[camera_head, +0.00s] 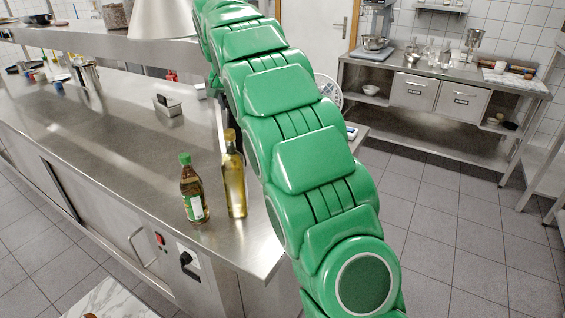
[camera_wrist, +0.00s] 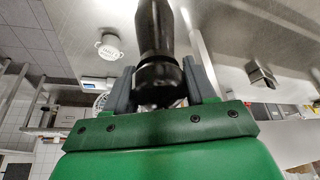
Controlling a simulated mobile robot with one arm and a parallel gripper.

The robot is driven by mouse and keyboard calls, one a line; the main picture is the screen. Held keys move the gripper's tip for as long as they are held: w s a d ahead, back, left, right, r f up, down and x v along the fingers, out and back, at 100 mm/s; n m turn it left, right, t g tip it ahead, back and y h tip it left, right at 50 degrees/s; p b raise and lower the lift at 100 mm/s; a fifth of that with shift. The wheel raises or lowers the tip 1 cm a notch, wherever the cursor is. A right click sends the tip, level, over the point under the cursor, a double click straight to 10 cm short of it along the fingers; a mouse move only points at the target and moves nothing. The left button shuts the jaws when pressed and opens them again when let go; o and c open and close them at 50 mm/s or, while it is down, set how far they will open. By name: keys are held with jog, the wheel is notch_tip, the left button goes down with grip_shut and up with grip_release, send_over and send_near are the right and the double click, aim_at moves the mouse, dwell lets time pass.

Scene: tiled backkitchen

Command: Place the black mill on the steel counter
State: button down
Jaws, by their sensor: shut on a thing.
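The black mill (camera_wrist: 154,30) is between the two grey fingers of my gripper (camera_wrist: 160,82) in the wrist view. The gripper is shut on it, near one end of the mill; the other end runs out of the top of the picture. The steel counter (camera_head: 100,140) spans the left of the head view, and its brushed top (camera_wrist: 232,62) also shows beside the mill in the wrist view. My green arm hides the gripper and the mill in the head view. I cannot tell how far the mill is from the counter.
A green-capped bottle (camera_head: 193,190) and a yellow oil bottle (camera_head: 235,180) stand near the counter's right end. A small metal holder (camera_head: 167,106) stands farther back. A raised shelf (camera_head: 110,47) runs above the counter's far side. The counter's middle and front left are bare.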

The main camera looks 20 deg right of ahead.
jog(key=shift+s+d+r+m, duration=0.3)
jog(key=shift+d+r, duration=0.1)
jog(key=shift+d, duration=0.1)
jog(key=shift+f, duration=5.05)
jog(key=shift+c, duration=1.8)
grip_release()
jog(key=v, duration=1.2)
jog(key=shift+a, duration=0.1)
